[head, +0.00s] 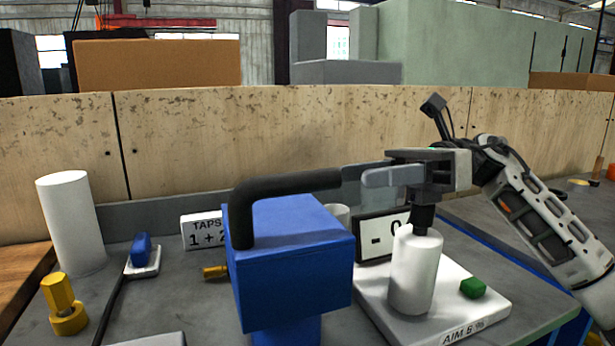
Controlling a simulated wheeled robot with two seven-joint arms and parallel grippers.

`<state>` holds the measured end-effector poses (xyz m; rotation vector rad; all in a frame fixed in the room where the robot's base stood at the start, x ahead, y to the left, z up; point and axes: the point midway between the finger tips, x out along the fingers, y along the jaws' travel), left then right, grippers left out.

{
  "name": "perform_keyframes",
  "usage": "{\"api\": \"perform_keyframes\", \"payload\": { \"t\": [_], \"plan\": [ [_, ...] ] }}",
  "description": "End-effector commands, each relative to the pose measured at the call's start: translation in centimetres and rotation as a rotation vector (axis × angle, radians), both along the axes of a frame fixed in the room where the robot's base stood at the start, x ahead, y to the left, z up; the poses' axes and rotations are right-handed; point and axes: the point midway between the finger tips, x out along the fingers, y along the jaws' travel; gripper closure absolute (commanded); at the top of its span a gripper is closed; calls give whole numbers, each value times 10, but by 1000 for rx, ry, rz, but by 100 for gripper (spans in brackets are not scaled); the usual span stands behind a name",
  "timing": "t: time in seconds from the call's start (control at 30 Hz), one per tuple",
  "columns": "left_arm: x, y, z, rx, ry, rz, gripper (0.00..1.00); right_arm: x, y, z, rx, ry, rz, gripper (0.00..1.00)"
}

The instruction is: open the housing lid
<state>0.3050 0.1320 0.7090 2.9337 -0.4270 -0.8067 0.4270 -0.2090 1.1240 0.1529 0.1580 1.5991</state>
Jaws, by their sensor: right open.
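A blue housing (290,258) stands at the front centre, its flat blue top in place. A thick black curved handle (290,184) rises from its left side and runs right above the top. I cannot make out a separate lid seam. My right gripper (378,176) comes in from the right with its fingers pointing left. It is open, with its fingertips close to the handle's right end. I cannot tell whether they touch or straddle it. My left gripper is out of view.
A white cylinder (414,275) with a black top stands on a white scale (478,305) below my right gripper, beside a green block (473,287). A display (380,238) stands behind. A tall white cylinder (70,222), a yellow part (62,303) and a blue switch (141,252) are at left.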

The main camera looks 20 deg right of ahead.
Motion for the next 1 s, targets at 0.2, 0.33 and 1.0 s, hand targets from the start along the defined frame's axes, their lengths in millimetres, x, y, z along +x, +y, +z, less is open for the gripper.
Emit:
{"api": "perform_keyframes", "payload": {
  "t": [0.2, 0.33, 1.0],
  "plan": [
    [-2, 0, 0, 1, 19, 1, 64, -2, 47, 2, 1, -1, 4, 55],
    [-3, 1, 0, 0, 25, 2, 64, -3, 66, 2, 1, -1, 3, 55],
    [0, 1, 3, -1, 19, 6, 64, -3, 82, 0, 0, -1, -1, 100]
  ]
}}
